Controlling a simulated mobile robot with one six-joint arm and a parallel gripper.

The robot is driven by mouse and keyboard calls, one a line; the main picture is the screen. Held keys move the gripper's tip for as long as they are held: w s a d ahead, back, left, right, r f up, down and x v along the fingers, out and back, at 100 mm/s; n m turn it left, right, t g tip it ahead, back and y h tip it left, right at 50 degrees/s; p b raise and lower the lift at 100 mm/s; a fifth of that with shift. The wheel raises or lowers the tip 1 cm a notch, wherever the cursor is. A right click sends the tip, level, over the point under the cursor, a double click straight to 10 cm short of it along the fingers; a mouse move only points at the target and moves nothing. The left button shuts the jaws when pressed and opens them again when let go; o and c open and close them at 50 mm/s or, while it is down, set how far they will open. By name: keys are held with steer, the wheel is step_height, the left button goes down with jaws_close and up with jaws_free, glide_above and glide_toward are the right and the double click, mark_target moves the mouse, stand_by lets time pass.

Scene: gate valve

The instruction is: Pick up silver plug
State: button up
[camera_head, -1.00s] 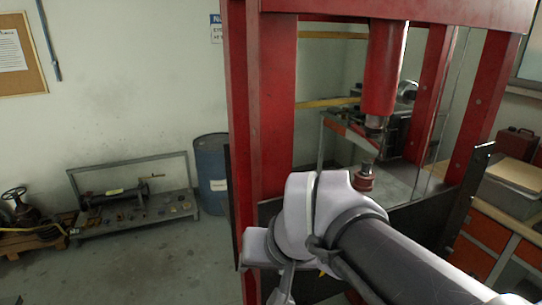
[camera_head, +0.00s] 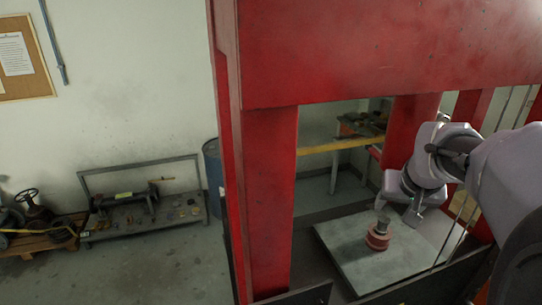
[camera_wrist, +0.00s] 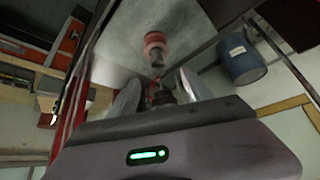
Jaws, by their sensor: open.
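The silver plug (camera_head: 383,223) is a small grey metal piece standing on top of a red round part (camera_head: 377,238). That part rests on the grey plate (camera_head: 340,253) of the red press. My gripper (camera_head: 400,208) is open just above and to the right of the plug, fingers pointing down. In the wrist view, the red part (camera_wrist: 155,42) with the plug (camera_wrist: 157,61) lies beyond the fingertips of my gripper (camera_wrist: 158,85). A dark piece shows between the fingers there; I cannot tell what it is. I see no firm contact with the plug.
The red press frame (camera_head: 268,190) surrounds the plate, with an upright post to the left and a thick beam (camera_head: 380,45) above. A dark rail (camera_head: 295,295) runs along the front. A blue barrel (camera_head: 213,175) stands behind at left. The plate around the red part is clear.

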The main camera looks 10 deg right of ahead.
steer(key=b, duration=0.2)
glide_toward(384, 226)
steer(key=x, duration=0.5)
steer(key=shift+w+a, duration=0.15)
steer(key=shift+w, duration=0.2)
steer(key=x, duration=0.5)
steer(key=shift+s+d+f, duration=0.1)
steer(key=shift+d+f, duration=0.05)
steer(key=shift+d, duration=0.1)
steer(key=shift+s, duration=0.1)
steer(key=shift+a, duration=0.1)
jaws_close()
